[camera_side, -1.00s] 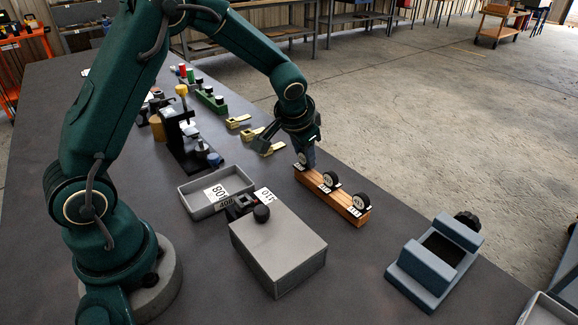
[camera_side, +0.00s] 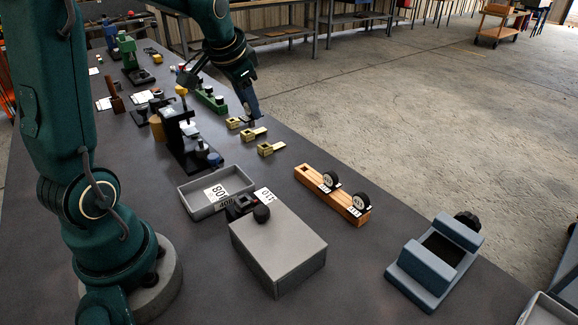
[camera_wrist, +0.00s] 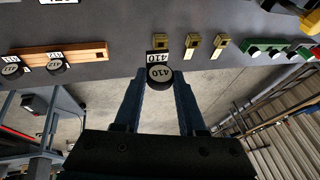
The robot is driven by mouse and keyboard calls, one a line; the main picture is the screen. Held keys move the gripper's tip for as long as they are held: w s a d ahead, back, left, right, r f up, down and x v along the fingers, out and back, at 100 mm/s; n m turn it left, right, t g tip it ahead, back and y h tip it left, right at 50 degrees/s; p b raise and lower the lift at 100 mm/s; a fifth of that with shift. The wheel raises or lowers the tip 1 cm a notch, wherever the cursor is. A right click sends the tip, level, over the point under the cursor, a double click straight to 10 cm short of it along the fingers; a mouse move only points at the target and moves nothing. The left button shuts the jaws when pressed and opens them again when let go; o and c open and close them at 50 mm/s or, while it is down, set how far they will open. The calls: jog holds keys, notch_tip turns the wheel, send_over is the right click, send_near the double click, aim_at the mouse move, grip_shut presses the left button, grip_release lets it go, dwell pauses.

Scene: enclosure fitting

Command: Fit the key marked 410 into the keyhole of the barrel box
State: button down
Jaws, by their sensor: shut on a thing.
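My gripper (camera_side: 252,118) is shut on the round black key marked 410, whose white-faced head (camera_wrist: 160,74) sits between the fingertips in the wrist view. In the side view the key is mostly hidden by the fingers, which are beside the brass pieces. A grey box (camera_side: 282,250), which looks like the barrel box, stands at the front middle with a dark fitting and black knob (camera_side: 261,214) at its far-left end. I cannot make out its keyhole. My gripper is well beyond it, toward the far end of the table.
A wooden rack (camera_side: 315,183) holds two other round keys. Several brass pieces (camera_side: 270,149) lie near the table edge. A grey tray (camera_side: 190,203) touches or nearly touches the box. A black stand (camera_side: 185,150) is left of the brass pieces. A blue-grey fixture (camera_side: 425,268) stands front right.

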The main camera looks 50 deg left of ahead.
jog(key=s+d+r, duration=0.1)
jog(key=s+d, duration=0.9)
jog(key=d, duration=0.2)
jog(key=shift+d, duration=0.2)
jog(key=shift+f, duration=2.9)
jog(key=shift+f, duration=1.25)
jog(key=shift+c, duration=2)
grip_release()
jog(key=shift+r, duration=0.1)
